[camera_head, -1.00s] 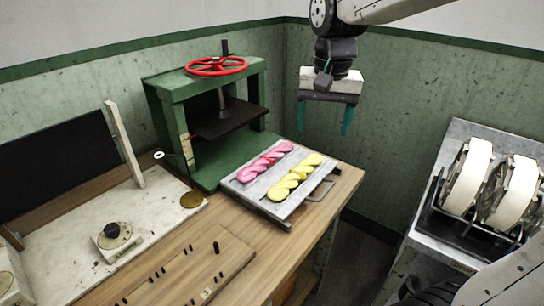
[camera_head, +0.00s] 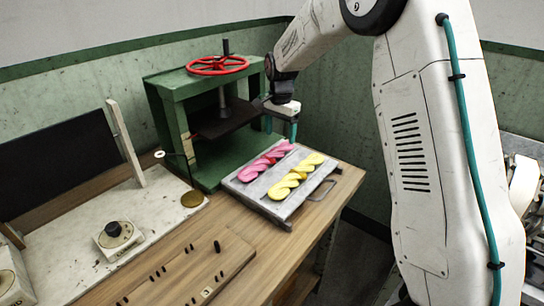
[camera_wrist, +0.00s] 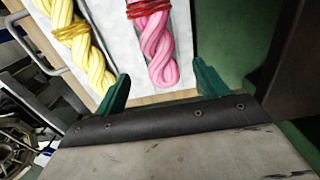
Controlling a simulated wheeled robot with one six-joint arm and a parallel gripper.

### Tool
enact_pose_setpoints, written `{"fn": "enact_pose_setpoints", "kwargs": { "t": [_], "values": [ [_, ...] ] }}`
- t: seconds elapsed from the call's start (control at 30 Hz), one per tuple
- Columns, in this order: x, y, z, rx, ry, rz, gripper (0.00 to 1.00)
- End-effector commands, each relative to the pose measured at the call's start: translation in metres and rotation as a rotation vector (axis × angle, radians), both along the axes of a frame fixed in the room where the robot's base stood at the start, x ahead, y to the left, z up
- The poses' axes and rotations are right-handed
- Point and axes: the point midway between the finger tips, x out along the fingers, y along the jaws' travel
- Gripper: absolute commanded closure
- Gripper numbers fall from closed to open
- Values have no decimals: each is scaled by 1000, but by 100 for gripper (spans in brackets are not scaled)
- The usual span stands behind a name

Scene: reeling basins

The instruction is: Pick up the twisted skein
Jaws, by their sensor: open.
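Two twisted skeins lie side by side on a grey tray (camera_head: 245,188) on the wooden bench. One is a pink skein (camera_head: 262,163) and the other a yellow skein (camera_head: 296,176). In the wrist view the pink skein (camera_wrist: 158,46) lies ahead of the gap between my fingers, with a red tie around it. The yellow skein (camera_wrist: 78,40) is left of my left finger. My gripper (camera_head: 282,124) is open and empty, above the far end of the pink skein. Its green fingers also show in the wrist view (camera_wrist: 160,88). Neither finger visibly touches a skein.
A green press (camera_head: 168,110) with a red handwheel (camera_head: 217,65) and a dark plate (camera_head: 222,122) stands just left of my gripper. A wooden board with pegs (camera_head: 190,268) lies at the front. The tray has a metal handle (camera_head: 322,190) on its right.

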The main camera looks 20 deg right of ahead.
Motion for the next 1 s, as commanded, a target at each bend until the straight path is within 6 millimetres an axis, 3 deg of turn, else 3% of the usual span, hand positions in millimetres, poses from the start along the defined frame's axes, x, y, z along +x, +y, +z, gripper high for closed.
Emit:
{"fn": "enact_pose_setpoints", "kwargs": {
  "t": [0.4,0.63,0.67,0.8,0.83,1.0],
  "values": [
    [1,-2,-51,0,1,1,27],
    [1,-2,-53,0,-1,1,27],
    [1,-2,-53,1,-1,1,33],
    [1,-3,-53,1,-1,1,72],
    [1,-3,-53,1,-1,1,77],
    [1,-2,-53,1,-1,1,77]
  ]
}}
